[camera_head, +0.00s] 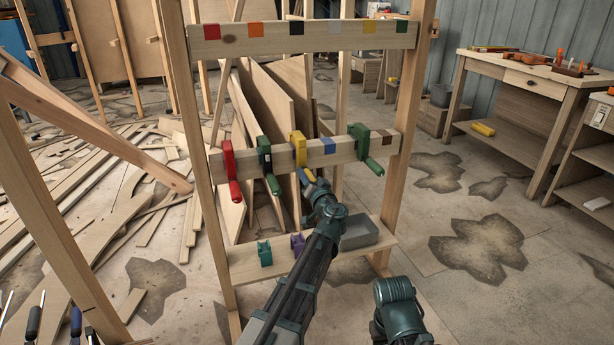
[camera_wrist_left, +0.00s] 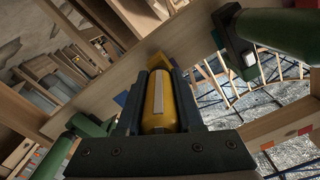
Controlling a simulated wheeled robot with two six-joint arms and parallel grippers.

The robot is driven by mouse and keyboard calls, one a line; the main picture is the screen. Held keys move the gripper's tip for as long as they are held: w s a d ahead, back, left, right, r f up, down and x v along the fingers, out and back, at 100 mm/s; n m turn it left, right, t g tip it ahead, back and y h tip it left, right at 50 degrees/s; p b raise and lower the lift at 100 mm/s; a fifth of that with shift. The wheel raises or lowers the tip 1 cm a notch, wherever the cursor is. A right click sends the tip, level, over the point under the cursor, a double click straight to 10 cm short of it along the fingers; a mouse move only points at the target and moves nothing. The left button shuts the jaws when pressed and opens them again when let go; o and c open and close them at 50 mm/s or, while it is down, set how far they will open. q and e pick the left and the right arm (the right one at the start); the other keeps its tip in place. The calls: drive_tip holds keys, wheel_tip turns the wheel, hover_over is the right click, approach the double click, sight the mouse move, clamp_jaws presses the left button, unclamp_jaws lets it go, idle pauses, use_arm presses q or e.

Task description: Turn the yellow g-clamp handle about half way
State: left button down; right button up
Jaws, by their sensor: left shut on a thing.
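The yellow g-clamp (camera_head: 299,149) hangs on the middle wooden rail (camera_head: 345,152), between a green clamp and a blue patch. My left gripper (camera_head: 308,178) reaches up to it from below and in front. In the left wrist view, its two dark fingers are shut around the yellow handle (camera_wrist_left: 159,100), one on each side. The handle has a pale stripe along it. In the head view the gripper and arm hide most of the handle. Only a dark teal part of my right arm shows at the lower right, without its gripper.
A red clamp (camera_head: 229,170) and a green clamp (camera_head: 266,164) hang left of the yellow one; another green clamp (camera_head: 366,148) hangs to the right. The lower shelf (camera_head: 240,270) holds a teal clamp (camera_head: 264,253), a purple clamp (camera_head: 298,244) and a grey block (camera_head: 362,233).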

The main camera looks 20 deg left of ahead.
use_arm(q)
drive_tip(key=m, duration=0.5)
drive_tip(key=shift+m, duration=0.3)
drive_tip(key=m, duration=0.5)
drive_tip(key=shift+r+m, duration=0.1)
drive_tip(key=shift+m, duration=0.5)
drive_tip(key=c, duration=0.5)
unclamp_jaws()
drive_tip(key=shift+c, duration=0.2)
drive_tip(key=shift+s, duration=0.1)
drive_tip(key=v, duration=1.3)
drive_tip(key=shift+s+d, duration=0.25)
drive_tip(key=shift+v, duration=1.85)
